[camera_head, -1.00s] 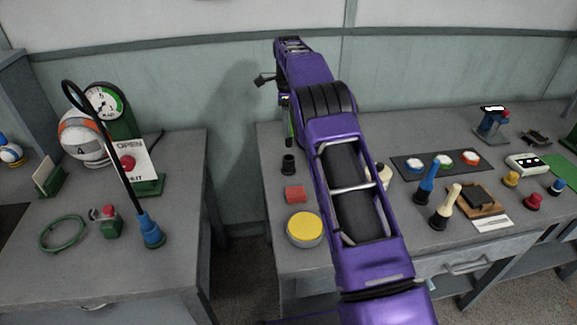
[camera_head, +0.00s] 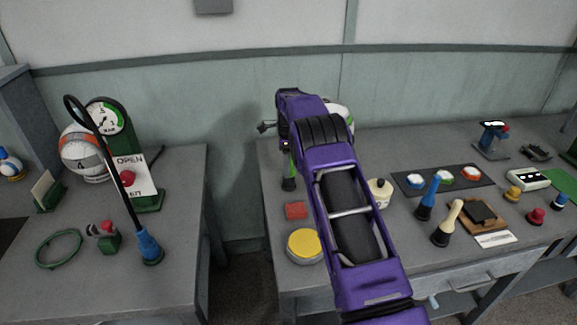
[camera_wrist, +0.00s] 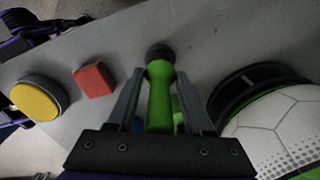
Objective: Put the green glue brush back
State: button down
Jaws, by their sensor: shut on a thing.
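The green glue brush (camera_head: 292,165) stands roughly upright at the left end of the right-hand bench, its lower end in a small black cup (camera_head: 288,184). The wrist view shows the green handle (camera_wrist: 158,98) between the fingers of my gripper (camera_wrist: 160,88), which is shut on it. The brush's green collar meets the black cup (camera_wrist: 160,52) there. Whether it sits fully down inside I cannot tell. In the head view the gripper is mostly hidden by my wrist.
A red block (camera_head: 296,210) and a round yellow-topped tin (camera_head: 305,245) lie in front of the cup. A white and green ball (camera_wrist: 285,135) in a black ring is close to the gripper. Blue (camera_head: 427,200) and cream (camera_head: 447,224) brushes stand farther right.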

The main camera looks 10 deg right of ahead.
jog(key=shift+c, duration=1.5)
grip_release()
jog(key=shift+r, duration=0.1)
notch_tip(320, 180, up, 12)
jog(key=shift+f+p, duration=0.1)
jog(key=shift+p, duration=0.35)
